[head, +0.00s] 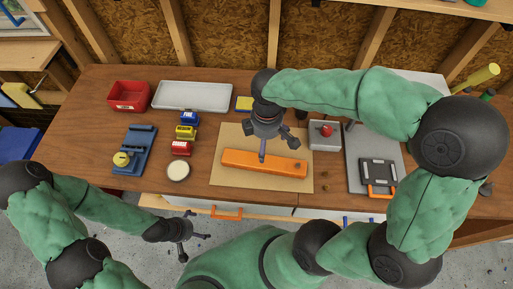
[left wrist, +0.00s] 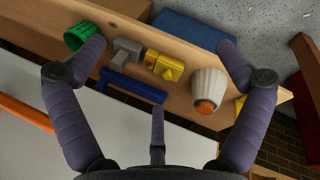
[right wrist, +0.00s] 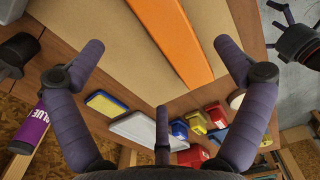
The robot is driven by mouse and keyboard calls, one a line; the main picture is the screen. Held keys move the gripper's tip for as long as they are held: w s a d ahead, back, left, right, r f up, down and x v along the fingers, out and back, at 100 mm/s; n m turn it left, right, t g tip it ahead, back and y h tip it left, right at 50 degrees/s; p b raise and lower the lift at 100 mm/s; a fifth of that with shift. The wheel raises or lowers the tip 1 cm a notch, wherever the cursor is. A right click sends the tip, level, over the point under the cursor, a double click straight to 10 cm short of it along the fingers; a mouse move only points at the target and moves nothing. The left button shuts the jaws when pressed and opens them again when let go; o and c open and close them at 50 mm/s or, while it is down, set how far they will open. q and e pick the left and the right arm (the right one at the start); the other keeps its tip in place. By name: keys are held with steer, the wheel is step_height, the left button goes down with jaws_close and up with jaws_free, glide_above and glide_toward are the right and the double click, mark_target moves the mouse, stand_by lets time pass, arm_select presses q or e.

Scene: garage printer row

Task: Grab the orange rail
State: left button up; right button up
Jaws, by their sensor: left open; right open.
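The orange rail (head: 280,167) lies on a tan mat (head: 222,150) in the middle of the workbench. My right gripper (head: 270,140) is above the rail, pointing down, its fingers spread and empty; one finger overlaps the rail's back edge in the head view, and I cannot tell whether it touches. In the right wrist view the rail (right wrist: 175,38) shows at the top, between and beyond the spread fingers (right wrist: 157,50). My left gripper (head: 192,237) is open and empty in front of the bench, apart from the rail. The left wrist view shows its spread fingers (left wrist: 158,60).
Left of the mat are a blue tool (head: 135,150), coloured blocks (head: 186,132) and a round tin (head: 178,171). A red bin (head: 128,96) and a pale tray (head: 193,97) stand behind. A grey box with a red knob (head: 325,131) is right of the mat.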

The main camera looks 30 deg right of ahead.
steer(key=f, duration=0.1)
steer(key=f+b, duration=0.1)
steer(key=f, duration=0.2)
steer(key=shift+s+f, duration=0.25)
steer(key=shift+f, duration=0.1)
steer(key=shift+w+f, duration=0.1)
steer(key=shift+f, duration=0.25)
steer(key=f+b, duration=0.2)
steer(key=f, duration=0.3)
steer(key=shift+w, duration=0.2)
steer(key=shift+a, duration=0.1)
steer(key=c, duration=1.4)
steer(key=shift+o, duration=0.2)
steer(key=shift+r, duration=0.1)
